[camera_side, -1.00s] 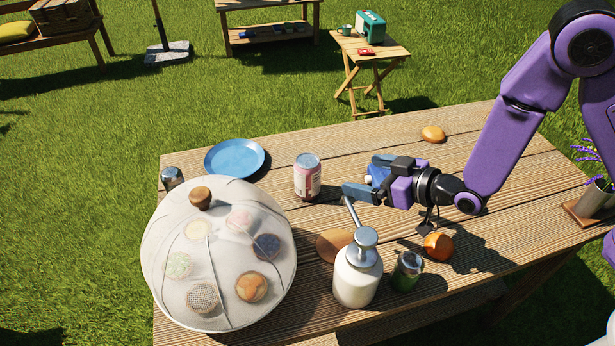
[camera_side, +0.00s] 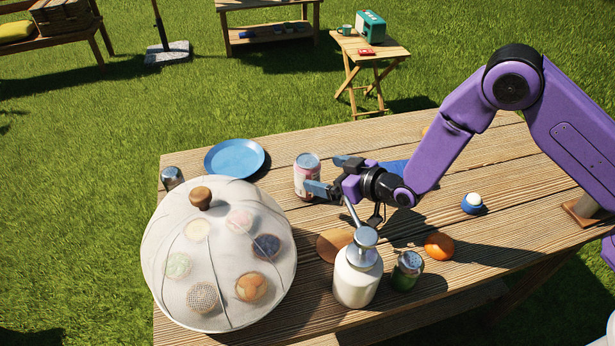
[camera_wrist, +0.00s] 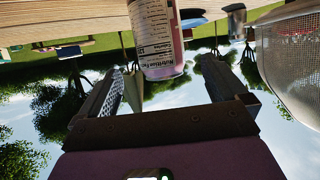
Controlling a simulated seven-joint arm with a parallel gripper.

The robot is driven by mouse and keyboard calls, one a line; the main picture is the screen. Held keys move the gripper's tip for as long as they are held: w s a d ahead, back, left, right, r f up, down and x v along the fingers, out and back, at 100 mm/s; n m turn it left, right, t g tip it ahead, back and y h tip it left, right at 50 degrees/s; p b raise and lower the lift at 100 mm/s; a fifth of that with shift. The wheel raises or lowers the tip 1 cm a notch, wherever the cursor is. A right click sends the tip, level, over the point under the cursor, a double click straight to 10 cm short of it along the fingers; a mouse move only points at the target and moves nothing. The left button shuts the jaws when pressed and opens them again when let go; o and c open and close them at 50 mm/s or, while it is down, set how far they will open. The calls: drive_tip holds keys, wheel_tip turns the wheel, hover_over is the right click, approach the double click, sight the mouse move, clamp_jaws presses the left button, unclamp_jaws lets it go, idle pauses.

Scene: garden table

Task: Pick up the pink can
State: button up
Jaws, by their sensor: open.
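The pink can (camera_side: 303,179) stands upright on the wooden table, right of the blue plate and behind the mesh food cover. My gripper (camera_side: 332,174) is open and level beside the can, its fingers pointing left towards it. The near fingertip overlaps the can's lower right side in the side view. In the wrist view the picture is upside down; the can (camera_wrist: 157,40) shows between the lines of the two fingers of my gripper (camera_wrist: 160,80), with its label towards me. I cannot tell whether the can is within the fingertips.
The mesh food cover (camera_side: 218,255), white pump bottle (camera_side: 358,278) and green-based jar (camera_side: 406,270) stand in front. The blue plate (camera_side: 234,157) and a shaker (camera_side: 172,178) are to the left.

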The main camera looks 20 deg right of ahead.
sight(307, 169)
drive_tip(key=shift+x, duration=3.4)
drive_tip(key=shift+r, duration=0.1)
drive_tip(key=shift+a, duration=0.1)
drive_tip(key=c, duration=1.3)
